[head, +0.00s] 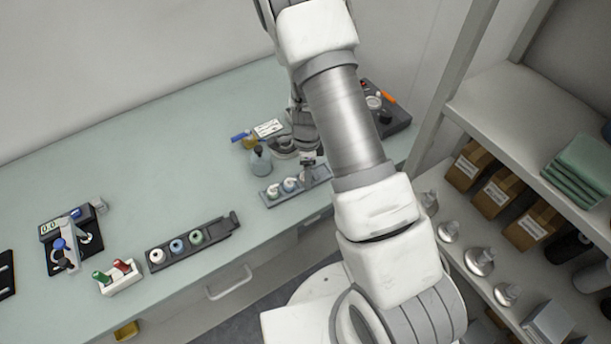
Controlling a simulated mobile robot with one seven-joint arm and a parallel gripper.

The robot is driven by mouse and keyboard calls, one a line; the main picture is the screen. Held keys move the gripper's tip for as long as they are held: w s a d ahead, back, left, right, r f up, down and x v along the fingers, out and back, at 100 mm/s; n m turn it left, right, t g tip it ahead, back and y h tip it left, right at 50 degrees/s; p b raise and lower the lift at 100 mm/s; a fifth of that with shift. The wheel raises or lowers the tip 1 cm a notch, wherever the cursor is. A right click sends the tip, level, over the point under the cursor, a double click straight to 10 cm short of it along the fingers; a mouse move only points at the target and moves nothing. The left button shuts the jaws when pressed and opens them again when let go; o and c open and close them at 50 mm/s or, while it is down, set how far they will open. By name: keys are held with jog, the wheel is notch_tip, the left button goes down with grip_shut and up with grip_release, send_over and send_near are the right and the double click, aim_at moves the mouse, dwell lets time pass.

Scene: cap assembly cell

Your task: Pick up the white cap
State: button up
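A white, ring-like cap (156,256) sits at the left end of a dark rack (222,229) on the bench. A blue one (177,246) and a green one (196,238) sit beside it in the same row. My gripper (308,172) is far to the right of this rack, low over a grey rack (325,173). That grey rack holds a pale round piece (273,191) and a teal-and-white one (289,185). My gripper hides part of the grey rack. Its fingers are too small to tell whether they are open or hold anything.
A red and green handled holder (121,280) and a device with a display (70,240) stand at the left. A flask (261,160) and a dark box (388,110) stand near my arm. Shelves with boxes (499,192) are at the right. The bench's back left is clear.

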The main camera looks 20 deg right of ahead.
jog(key=c, duration=0.9)
jog(key=shift+c, duration=0.2)
jog(key=shift+r, duration=0.15)
